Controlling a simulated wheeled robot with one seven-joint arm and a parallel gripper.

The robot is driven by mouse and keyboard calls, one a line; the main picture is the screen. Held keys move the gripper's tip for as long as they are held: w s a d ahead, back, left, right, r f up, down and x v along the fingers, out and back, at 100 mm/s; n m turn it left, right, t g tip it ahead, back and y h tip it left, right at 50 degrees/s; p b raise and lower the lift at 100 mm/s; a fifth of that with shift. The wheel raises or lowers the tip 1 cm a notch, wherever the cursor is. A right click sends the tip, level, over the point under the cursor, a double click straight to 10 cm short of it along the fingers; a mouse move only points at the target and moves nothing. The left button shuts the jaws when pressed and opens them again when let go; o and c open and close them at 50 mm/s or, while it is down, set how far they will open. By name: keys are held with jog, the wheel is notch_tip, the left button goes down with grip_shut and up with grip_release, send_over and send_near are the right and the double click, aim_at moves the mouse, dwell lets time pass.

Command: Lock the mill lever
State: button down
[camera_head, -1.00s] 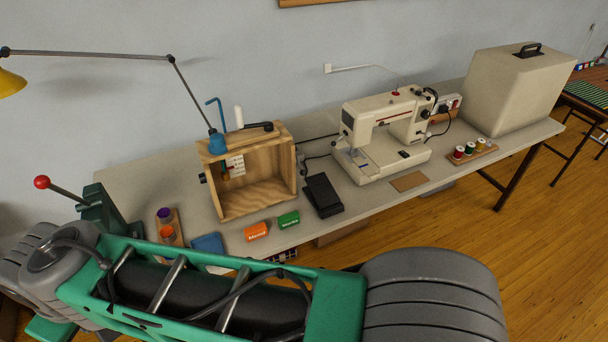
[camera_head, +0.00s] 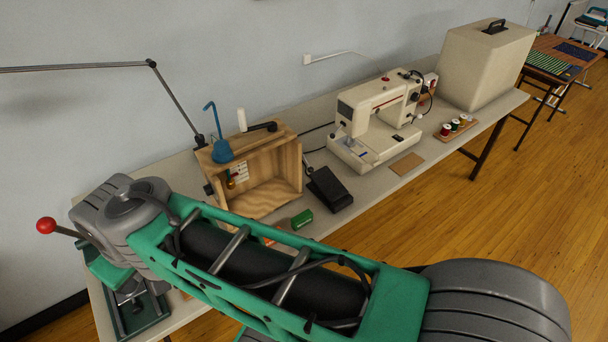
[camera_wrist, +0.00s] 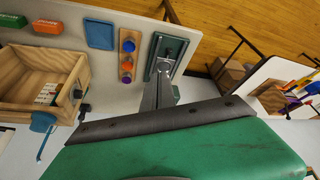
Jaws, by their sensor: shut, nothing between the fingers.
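The mill lever, a dark rod with a red ball knob (camera_head: 46,226), slants up to the left at the near left end of the table. The dark green mill (camera_head: 150,327) is mostly hidden behind my arm in the head view. Its green base plate (camera_wrist: 176,47) shows at the top middle of the wrist view, while the knob does not show there. My gripper (camera_wrist: 164,92) appears as a narrow grey shape beyond a broad green housing with a dark bolted strip. It looks shut and empty, in line with the mill base; whether it touches the mill is unclear.
A wooden box (camera_wrist: 30,98) with a blue funnel-like piece (camera_wrist: 43,122) stands beside the spool board (camera_wrist: 139,40) and blue pad (camera_wrist: 100,34). A sewing machine (camera_head: 375,120) and its cover (camera_head: 485,65) stand farther right. A lamp arm (camera_head: 80,67) crosses upper left.

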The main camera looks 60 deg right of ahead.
jog(key=w+d+f+n+h+b, duration=0.2)
jog(key=d+f+h+b, duration=0.2)
jog(key=d+f+b, duration=0.75)
jog(key=w+d+f+n+h+b, duration=0.15)
jog(key=d+f+h+b, duration=0.3)
jog(key=d, duration=1.35)
jog(key=s+d+f+n+g+h+b, duration=0.1)
jog(key=s+d+n+h, duration=0.1)
jog(key=s+d, duration=0.2)
jog(key=s+d+n+g+h+b, duration=0.1)
jog(key=s+d+h, duration=0.2)
jog(key=d, duration=0.5)
jog(key=shift+s+d+f+n+g+b, duration=0.2)
jog(key=shift+s+f+n+g+b, duration=0.1)
jog(key=shift+s+f+n+b, duration=0.1)
